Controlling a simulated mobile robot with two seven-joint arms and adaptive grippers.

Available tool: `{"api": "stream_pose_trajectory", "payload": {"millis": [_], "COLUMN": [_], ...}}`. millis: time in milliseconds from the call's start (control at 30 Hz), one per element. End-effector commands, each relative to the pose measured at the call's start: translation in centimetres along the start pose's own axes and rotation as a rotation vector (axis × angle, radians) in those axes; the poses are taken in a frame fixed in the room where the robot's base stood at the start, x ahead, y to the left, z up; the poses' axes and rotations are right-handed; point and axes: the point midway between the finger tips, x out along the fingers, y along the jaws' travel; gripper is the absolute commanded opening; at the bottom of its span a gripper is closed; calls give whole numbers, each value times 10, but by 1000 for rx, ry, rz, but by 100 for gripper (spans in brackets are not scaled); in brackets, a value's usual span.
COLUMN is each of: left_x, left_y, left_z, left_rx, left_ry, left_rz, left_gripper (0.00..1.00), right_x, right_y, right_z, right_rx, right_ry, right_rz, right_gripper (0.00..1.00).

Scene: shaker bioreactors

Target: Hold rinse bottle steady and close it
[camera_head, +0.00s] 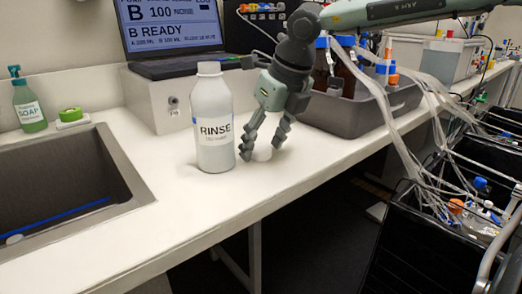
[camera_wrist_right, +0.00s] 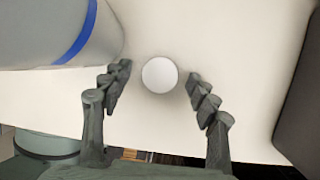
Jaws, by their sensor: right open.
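The rinse bottle (camera_head: 213,120) stands upright on the white counter in the head view, with a RINSE label and a pale top. Its side with a blue band (camera_wrist_right: 75,35) fills the upper left of the right wrist view. A small white round cap (camera_head: 262,153) sits on the counter just right of the bottle. It also shows in the right wrist view (camera_wrist_right: 160,75). My right gripper (camera_head: 260,157) points down with open fingers on either side of the cap, apart from it in the wrist view (camera_wrist_right: 159,82). My left gripper is not in view.
A sink (camera_head: 70,185) is at the left, with a soap bottle (camera_head: 28,105) behind it. A laptop (camera_head: 170,35) stands on a white box behind the bottle. A grey bin (camera_head: 362,108) with bottles is at the right. The counter in front of the bottle is clear.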

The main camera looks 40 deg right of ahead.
Motion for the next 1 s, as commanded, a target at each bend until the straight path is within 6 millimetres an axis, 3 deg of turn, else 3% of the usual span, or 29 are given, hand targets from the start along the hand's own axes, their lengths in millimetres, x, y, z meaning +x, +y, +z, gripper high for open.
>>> {"api": "stream_pose_trajectory", "payload": {"millis": [67, 333, 733, 1000], "left_x": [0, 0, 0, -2], "left_y": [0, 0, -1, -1], "left_z": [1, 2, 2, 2], "left_rx": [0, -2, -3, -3], "left_ry": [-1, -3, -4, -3], "left_rz": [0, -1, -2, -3], "left_gripper": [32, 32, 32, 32], "right_x": [0, 0, -6, -53], "right_y": [0, 0, 0, 0], "right_z": [0, 0, 3, 22], "right_rx": [0, 0, 0, 1], "right_ry": [0, 0, -2, -4], "right_rz": [0, 0, -2, -2], "right_gripper": [57, 24, 21, 21]}}
